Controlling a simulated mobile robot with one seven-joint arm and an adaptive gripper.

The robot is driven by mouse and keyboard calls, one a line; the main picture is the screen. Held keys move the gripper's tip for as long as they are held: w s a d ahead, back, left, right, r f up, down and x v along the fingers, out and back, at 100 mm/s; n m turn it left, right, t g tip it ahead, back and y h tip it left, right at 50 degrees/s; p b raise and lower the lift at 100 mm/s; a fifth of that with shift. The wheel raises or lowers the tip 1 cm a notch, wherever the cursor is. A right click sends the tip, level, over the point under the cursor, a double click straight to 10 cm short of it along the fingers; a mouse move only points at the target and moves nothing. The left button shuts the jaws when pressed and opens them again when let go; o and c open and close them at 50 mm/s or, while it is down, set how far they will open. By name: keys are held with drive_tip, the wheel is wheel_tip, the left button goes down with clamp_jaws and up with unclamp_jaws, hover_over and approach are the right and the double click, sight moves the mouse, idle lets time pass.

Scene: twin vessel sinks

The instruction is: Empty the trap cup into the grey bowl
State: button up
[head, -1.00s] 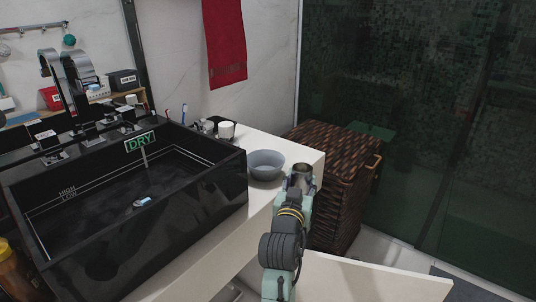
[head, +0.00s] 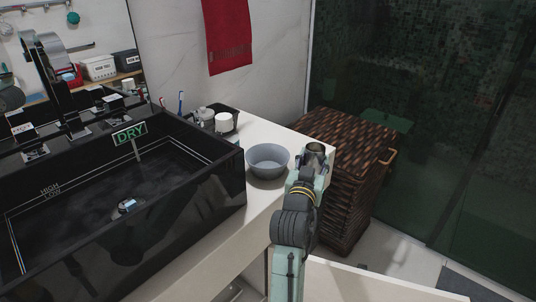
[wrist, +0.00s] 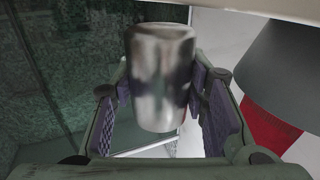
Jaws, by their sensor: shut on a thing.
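The trap cup, a shiny metal cylinder (head: 315,152), is held in my gripper (head: 308,172), with its open mouth up in the head view. In the wrist view the cup (wrist: 160,75) sits between the two finger pads of my gripper (wrist: 162,95), which is shut on it. The grey bowl (head: 267,164) stands on the white counter, just left of the cup, with a small gap in the picture. Part of the bowl (wrist: 290,65) shows at the right of the wrist view.
The black sink (head: 225,190) with a DRY sign fills the left. A dark tray (head: 232,112) with a white cup stands behind the bowl.

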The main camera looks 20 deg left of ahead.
drive_tip(key=shift+a+r, duration=0.1)
drive_tip(key=shift+s+a+r+n, duration=0.15)
drive_tip(key=shift+a+n, duration=0.35)
drive_tip(key=shift+n, duration=0.5)
wheel_tip(320, 180, up, 5)
drive_tip(key=a+n+p, duration=0.2)
drive_tip(key=n+p, duration=0.2)
drive_tip(key=shift+s+a+r+n+t+p, duration=0.2)
drive_tip(key=shift+a+n+t+p, duration=0.1)
drive_tip(key=shift+a+t+p, duration=0.1)
drive_tip(key=shift+a+r+n+p, duration=0.3)
drive_tip(key=shift+r+n+p, duration=0.1)
drive_tip(key=shift+n, duration=0.1)
drive_tip(key=shift+a+r+n+y+p, duration=0.2)
drive_tip(key=shift+n+y+p, duration=0.25)
drive_tip(key=shift+n, duration=0.45)
drive_tip(key=shift+d+f+n+y, duration=0.1)
drive_tip(key=shift+f+n, duration=0.2)
drive_tip(key=shift+n, duration=0.35)
drive_tip(key=shift+a+f+n+y, duration=0.1)
drive_tip(key=shift+f+n, duration=0.15)
drive_tip(key=shift+n, duration=0.45)
drive_tip(key=shift+d+f+n+y, duration=0.1)
drive_tip(key=shift+f+n, duration=0.2)
drive_tip(key=shift+n, duration=0.35)
drive_tip(key=shift+r+n+p, duration=0.35)
drive_tip(key=shift+n+p, duration=0.55)
drive_tip(key=shift+p, duration=0.15)
idle(0.5)
